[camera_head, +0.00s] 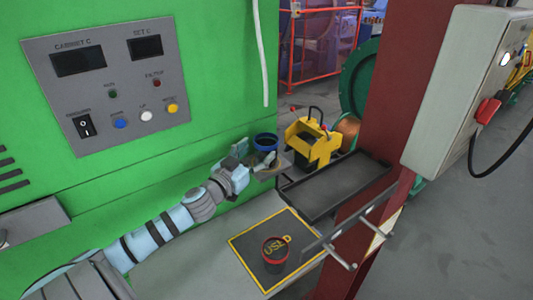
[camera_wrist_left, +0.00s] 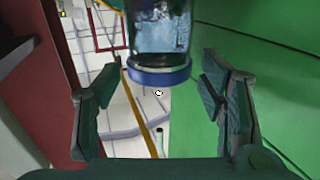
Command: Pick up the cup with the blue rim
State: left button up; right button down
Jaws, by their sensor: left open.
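The cup with the blue rim (camera_head: 265,142) is dark and stands upright at the back, against the green cabinet. In the left wrist view its blue rim (camera_wrist_left: 160,76) is at the top centre, between the fingertips, with gaps on both sides. My left gripper (camera_head: 254,157) is open and reaches the near side of this cup. Its two fingers also show in the left wrist view (camera_wrist_left: 160,90), spread apart with nothing held. The gripper partly hides the cup's lower part in the head view. My right gripper is not seen.
A red-rimmed cup (camera_head: 275,249) stands on a yellow-edged mat (camera_head: 246,246) in front. A dark tray (camera_head: 337,185) and a yellow holder (camera_head: 314,148) are right of the gripper. A red post (camera_head: 398,95) and the green cabinet (camera_head: 215,70) bound the space.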

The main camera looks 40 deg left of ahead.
aim_at(272, 141)
pick_arm(q)
jog(key=w, duration=0.1)
jog(key=w+p, duration=0.1)
jog(key=w, duration=0.2)
jog(key=shift+w+a+f+p, duration=0.2)
jog(key=shift+w+f+p, duration=0.05)
jog(key=shift+w+p, duration=0.15)
jog(key=shift+w+f, duration=0.1)
jog(key=shift+w, duration=0.25)
jog(key=c, duration=1.2)
